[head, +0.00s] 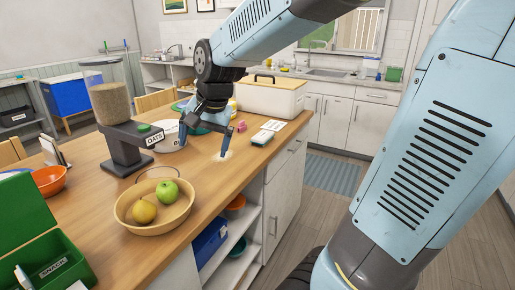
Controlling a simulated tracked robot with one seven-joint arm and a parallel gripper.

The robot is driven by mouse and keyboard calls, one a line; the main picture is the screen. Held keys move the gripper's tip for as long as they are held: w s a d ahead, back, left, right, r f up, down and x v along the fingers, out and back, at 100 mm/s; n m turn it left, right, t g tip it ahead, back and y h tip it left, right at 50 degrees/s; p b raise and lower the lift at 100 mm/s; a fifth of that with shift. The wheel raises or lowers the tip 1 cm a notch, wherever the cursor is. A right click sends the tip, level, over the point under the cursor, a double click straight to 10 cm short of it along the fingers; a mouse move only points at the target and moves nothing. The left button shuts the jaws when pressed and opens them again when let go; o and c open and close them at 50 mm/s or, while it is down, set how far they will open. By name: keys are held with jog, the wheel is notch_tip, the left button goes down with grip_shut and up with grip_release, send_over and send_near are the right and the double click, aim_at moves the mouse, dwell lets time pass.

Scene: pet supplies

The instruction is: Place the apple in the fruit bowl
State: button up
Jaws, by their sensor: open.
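A green apple (167,191) sits inside the wide tan fruit bowl (179,222), beside a round yellow fruit (144,211). The bowl has a thin arched handle and stands near the front edge of the wooden counter. My gripper (203,149) is open with nothing between its fingers. It points down over the counter, behind and to the right of the bowl, apart from the apple. Whether its fingertips touch the counter I cannot tell.
An oats dispenser (126,140) stands behind the bowl. An open green box (55,265) and an orange bowl (49,180) are at left. A white bowl (170,140) and a cream bin (272,96) stand farther back. Bare counter (225,185) lies right of the fruit bowl.

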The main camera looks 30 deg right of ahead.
jog(key=s+d+r+n+t+h, duration=0.1)
jog(key=s+d+n, duration=0.2)
jog(key=s, duration=0.4)
jog(key=s+d+r+n+t, duration=0.1)
jog(key=s+d+r+n, duration=0.1)
jog(key=s, duration=0.5)
jog(key=shift+s+d+n+h, duration=0.4)
jog(key=shift+d+n, duration=0.1)
jog(key=shift+d, duration=0.7)
jog(key=shift+w+r, duration=0.1)
jog(key=shift+c, duration=0.2)
